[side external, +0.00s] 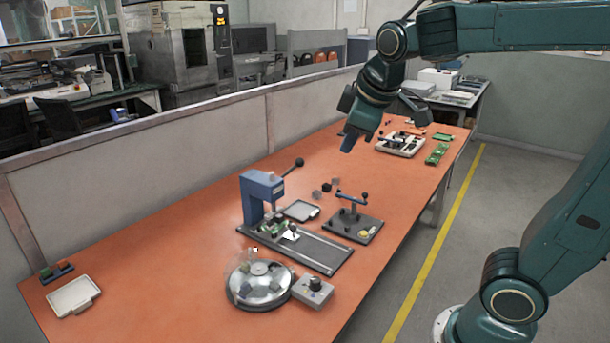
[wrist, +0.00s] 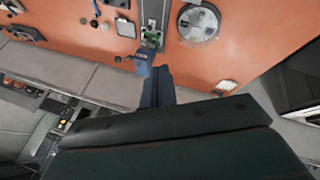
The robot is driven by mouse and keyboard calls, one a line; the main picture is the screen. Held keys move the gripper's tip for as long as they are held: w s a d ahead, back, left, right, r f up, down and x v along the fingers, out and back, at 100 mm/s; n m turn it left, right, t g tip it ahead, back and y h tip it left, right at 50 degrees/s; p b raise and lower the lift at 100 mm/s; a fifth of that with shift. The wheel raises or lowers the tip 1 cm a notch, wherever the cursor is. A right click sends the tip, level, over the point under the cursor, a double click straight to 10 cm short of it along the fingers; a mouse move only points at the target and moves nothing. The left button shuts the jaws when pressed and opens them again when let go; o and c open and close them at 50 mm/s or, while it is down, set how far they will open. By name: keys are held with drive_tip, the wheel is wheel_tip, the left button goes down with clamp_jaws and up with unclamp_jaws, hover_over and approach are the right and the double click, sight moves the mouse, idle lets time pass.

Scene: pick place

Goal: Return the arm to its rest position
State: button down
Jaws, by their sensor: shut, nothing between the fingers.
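My gripper (side external: 347,143) hangs in the air above the back half of the orange table (side external: 200,257). It is shut and empty, its fingers pointing down. In the wrist view my gripper (wrist: 157,72) shows as dark blue fingers closed together, with the table beyond them. My arm reaches in from the right side of the side view, well above the table. The gripper touches nothing that I can see.
A blue press (side external: 254,198) with a lever stands mid-table on a grey rail. A round metal turntable (side external: 259,287), a control box (side external: 314,291), a lever fixture (side external: 352,225) and a white tray (side external: 73,297) lie around it. A low partition (side external: 140,180) runs behind.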

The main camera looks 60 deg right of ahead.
drive_tip(key=s+a+f+m+y, duration=0.1)
drive_tip(key=s+a+f+m, duration=0.1)
drive_tip(key=s, duration=0.4)
drive_tip(key=s+a+f+m+y, duration=0.1)
drive_tip(key=s+a+f+m, duration=0.1)
drive_tip(key=s, duration=0.5)
drive_tip(key=shift+s+a+f, duration=0.25)
drive_tip(key=shift+a+f, duration=0.45)
drive_tip(key=shift+a, duration=0.05)
